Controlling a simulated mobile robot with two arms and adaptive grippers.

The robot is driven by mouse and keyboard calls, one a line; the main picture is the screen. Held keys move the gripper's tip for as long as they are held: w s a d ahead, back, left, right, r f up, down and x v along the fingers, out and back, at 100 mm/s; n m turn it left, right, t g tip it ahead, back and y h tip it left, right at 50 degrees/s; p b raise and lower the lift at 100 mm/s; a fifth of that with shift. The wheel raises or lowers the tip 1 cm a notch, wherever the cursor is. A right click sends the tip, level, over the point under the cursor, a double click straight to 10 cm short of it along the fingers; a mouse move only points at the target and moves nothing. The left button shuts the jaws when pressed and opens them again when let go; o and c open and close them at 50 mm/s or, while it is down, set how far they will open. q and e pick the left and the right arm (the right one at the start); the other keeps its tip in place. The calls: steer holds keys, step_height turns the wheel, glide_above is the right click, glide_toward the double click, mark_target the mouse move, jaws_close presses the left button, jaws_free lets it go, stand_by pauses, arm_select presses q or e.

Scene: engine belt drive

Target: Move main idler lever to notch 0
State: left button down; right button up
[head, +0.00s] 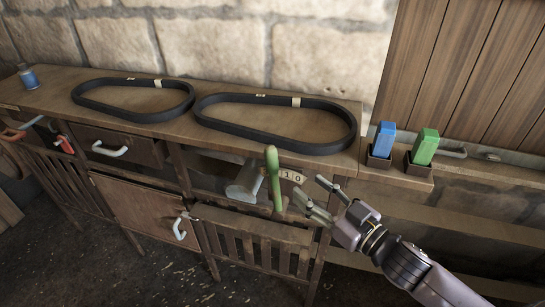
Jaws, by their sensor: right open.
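A green lever (273,178), which looks like the main idler lever, stands nearly upright at the front of the workbench. A small plate (292,176) with the digits 1 and 0 is just right of it. Which notch the lever sits in cannot be told. My right gripper (307,187) is open and empty, to the right of the lever and apart from it, with its fingers pointing toward the lever and plate. My left gripper is not in view.
A grey metal cylinder (243,183) sits just left of the lever. Two black belts (133,114) (275,99) lie on the bench top. A blue block (384,139) and a green block (425,146) stand in dark holders at the right.

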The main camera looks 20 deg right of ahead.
mark_target(276, 162)
steer(key=p+x, duration=0.3)
steer(key=x, duration=0.9)
steer(key=shift+w+a+r, duration=0.2)
steer(key=shift+a, duration=0.1)
steer(key=shift+w+a+f+p, duration=0.1)
steer(key=shift+w+a+p, duration=0.2)
steer(key=shift+w, duration=0.35)
jaws_close()
steer(key=shift+d, duration=0.1)
